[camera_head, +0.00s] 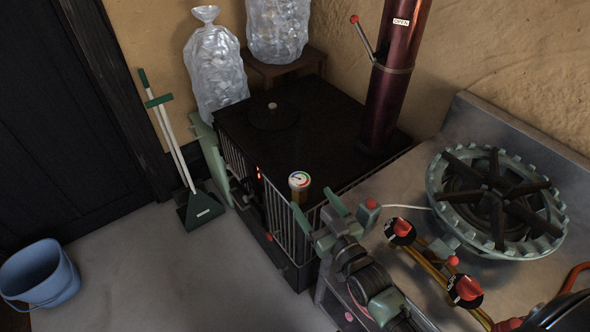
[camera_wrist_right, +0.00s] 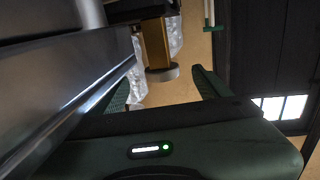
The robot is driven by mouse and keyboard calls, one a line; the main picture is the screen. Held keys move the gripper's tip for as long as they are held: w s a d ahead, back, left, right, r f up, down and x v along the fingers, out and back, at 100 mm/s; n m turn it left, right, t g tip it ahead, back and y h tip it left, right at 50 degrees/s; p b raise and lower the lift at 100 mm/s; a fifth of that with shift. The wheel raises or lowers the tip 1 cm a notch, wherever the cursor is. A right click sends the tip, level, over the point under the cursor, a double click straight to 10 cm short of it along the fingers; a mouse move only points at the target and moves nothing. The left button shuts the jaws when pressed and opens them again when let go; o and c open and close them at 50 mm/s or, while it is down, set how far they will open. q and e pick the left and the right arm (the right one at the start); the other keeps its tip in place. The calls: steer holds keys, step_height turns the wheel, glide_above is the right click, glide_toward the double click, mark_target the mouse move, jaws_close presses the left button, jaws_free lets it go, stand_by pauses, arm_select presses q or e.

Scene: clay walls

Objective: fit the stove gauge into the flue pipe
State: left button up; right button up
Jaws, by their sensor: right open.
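The stove gauge (camera_head: 299,181) has a round white face with a coloured band and a brass-coloured body below it. In the head view it appears at the front edge of the black stove (camera_head: 325,135); its support is unclear. The flue pipe (camera_head: 393,85) is dark red and rises from the stove's back right, with an "OPEN" label and a red-knobbed lever. My right gripper (camera_head: 314,202) is open, its green fingers just short of the gauge. In the right wrist view the gauge (camera_wrist_right: 157,45) shows between and beyond the fingers, apparently untouched. My left gripper is out of view.
A metal counter with a gas burner (camera_head: 497,203) and red knobs (camera_head: 466,289) lies right of the stove. Filled clear bags (camera_head: 215,72), a green dustpan (camera_head: 200,207) and a blue bucket (camera_head: 40,274) stand left. The grey floor between is clear.

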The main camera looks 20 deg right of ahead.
mark_target(299, 178)
steer(key=shift+w+r, duration=0.1)
steer(key=shift+w, duration=0.5)
steer(key=shift+w+a+r, duration=0.15)
steer(key=shift+w+a, duration=0.1)
steer(key=shift+w, duration=0.55)
steer(key=w, duration=0.3)
steer(key=w+a, duration=0.1)
steer(key=shift+w+r+p, duration=0.2)
steer(key=shift+r+p, duration=0.15)
steer(key=shift+w+a, duration=0.1)
steer(key=shift+w, duration=0.25)
steer(key=shift+c, duration=0.7)
steer(key=c, duration=1.3)
steer(key=shift+c, duration=0.2)
